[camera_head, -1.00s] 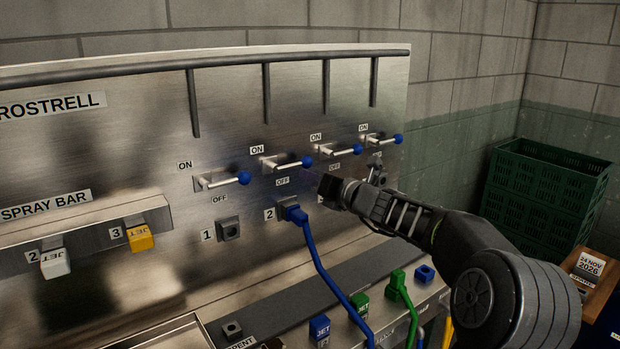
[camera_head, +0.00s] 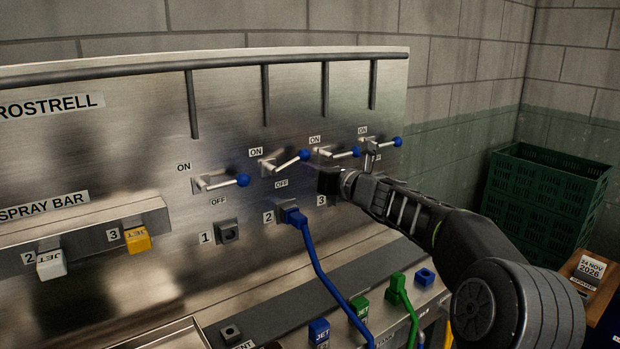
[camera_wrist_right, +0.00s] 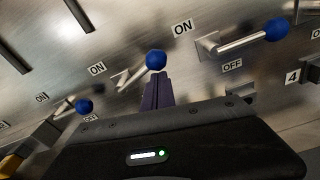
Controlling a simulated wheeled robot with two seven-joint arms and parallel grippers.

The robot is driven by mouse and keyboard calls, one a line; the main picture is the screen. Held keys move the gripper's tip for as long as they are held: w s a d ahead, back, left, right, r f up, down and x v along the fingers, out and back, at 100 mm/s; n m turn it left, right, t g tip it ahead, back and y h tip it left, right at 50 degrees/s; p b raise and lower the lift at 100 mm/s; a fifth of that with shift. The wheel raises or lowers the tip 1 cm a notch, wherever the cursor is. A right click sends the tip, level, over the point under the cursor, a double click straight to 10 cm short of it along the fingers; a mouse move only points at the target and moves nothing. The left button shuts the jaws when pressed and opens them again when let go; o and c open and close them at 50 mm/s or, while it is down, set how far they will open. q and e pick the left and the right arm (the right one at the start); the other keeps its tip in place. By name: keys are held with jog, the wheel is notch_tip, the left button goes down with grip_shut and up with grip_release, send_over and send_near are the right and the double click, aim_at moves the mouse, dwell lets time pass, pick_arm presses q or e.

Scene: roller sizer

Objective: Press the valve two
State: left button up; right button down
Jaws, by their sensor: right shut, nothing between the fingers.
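Valve two is the second lever from the left on the steel panel, a metal handle with a blue knob (camera_head: 304,155). Its handle slants up to the right between an ON label and an OFF label (camera_head: 281,184). My right gripper (camera_head: 325,179) is beside and just below this knob, its fingers mostly hidden by its own dark body. In the right wrist view, the shut, empty fingers (camera_wrist_right: 157,90) point up at the valve two knob (camera_wrist_right: 156,60) from below. I cannot tell whether they touch it. My left gripper is out of view.
Valve one (camera_head: 243,180) is to the left, and valves three (camera_head: 356,152) and four (camera_head: 397,142) are to the right. A blue plug with a hose (camera_head: 293,217) sits in socket 2 below. Green crates (camera_head: 545,190) stand at the right.

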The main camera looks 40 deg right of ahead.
aim_at(306, 154)
jog(key=r+n, duration=0.1)
jog(key=n+b, duration=0.1)
jog(key=shift+a+r+n+h, duration=0.15)
jog(key=shift+r+n+h, duration=0.15)
jog(key=shift+r, duration=0.1)
jog(key=r+n, duration=0.1)
jog(key=a+r+n+b, duration=0.1)
jog(key=n, duration=0.1)
jog(key=shift+a+r+n+h+b, duration=0.1)
jog(key=shift+a+r+n+b, duration=0.3)
jog(key=shift+n, duration=0.65)
jog(key=shift+a+r+n+h+b, duration=0.1)
jog(key=shift+a+r+n+b, duration=0.35)
jog(key=shift+n, duration=0.65)
jog(key=shift+a+r+n+h+b, duration=0.1)
jog(key=shift+a+r+n+b, duration=0.1)
jog(key=shift+a+r+n, duration=0.6)
jog(key=shift+d+f+n, duration=0.2)
jog(key=shift+n, duration=0.05)
jog(key=shift+f, duration=0.15)
